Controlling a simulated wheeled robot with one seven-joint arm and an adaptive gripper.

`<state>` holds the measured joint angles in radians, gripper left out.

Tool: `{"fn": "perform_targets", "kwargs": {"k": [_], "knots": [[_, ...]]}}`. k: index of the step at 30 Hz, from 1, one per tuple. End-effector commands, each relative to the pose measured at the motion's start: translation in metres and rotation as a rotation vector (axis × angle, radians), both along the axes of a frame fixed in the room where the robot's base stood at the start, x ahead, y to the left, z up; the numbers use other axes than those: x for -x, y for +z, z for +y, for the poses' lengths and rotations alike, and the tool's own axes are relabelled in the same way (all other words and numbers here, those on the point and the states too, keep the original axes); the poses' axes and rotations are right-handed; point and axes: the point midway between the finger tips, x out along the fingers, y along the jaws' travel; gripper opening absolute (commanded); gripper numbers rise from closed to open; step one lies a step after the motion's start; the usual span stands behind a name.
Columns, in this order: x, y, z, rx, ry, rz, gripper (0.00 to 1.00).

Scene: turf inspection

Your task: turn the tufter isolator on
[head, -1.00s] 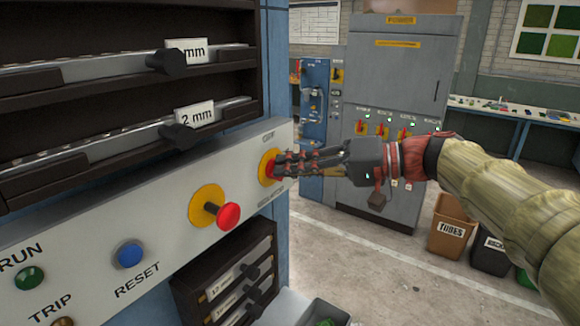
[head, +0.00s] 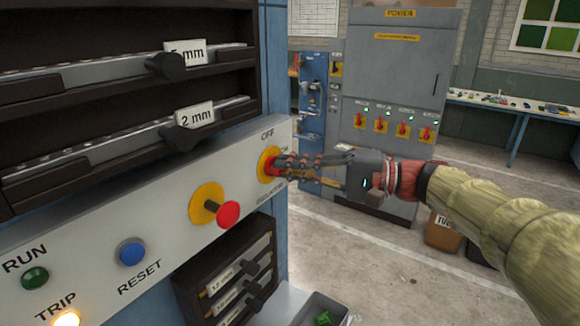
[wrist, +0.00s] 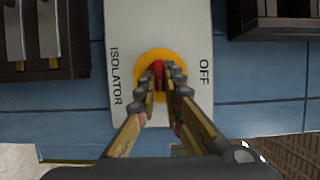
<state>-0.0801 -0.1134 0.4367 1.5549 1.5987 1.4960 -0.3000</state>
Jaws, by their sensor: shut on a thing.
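The isolator is a red handle (wrist: 158,72) on a round yellow plate (head: 267,163), at the right end of the pale control panel (head: 150,215). OFF is printed above it and ISOLATOR below; an ON label is partly hidden behind my fingers. My gripper (head: 277,166) is shut on the red handle, one finger on each side in the wrist view. There the handle lies upright in the picture, across the line between the OFF and ISOLATOR labels. The fingers cover much of the handle in the head view.
A red knob (head: 228,214) on a yellow plate juts out left of the isolator. A blue RESET button (head: 131,252), green RUN lamp (head: 34,279) and lit TRIP lamp (head: 66,319) are further left. Dark racks (head: 130,70) stand above. A grey POWER cabinet (head: 400,80) stands behind.

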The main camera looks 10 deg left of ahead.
Motion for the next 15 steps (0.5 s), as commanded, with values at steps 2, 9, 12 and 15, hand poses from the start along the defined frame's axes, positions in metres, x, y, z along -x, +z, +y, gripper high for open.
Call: {"fn": "perform_targets", "kwargs": {"k": [2,9,12,15], "knots": [[-0.0006,-0.0012,-0.0001,-0.001,-0.001,0.007,0.0],[-0.0006,-0.0014,-0.0001,-0.001,-0.001,0.008,0.0],[-0.0006,-0.0015,-0.0001,-0.001,-0.001,0.008,0.0],[-0.0005,-0.0014,-0.0001,-0.001,-0.001,0.008,0.15]]}}
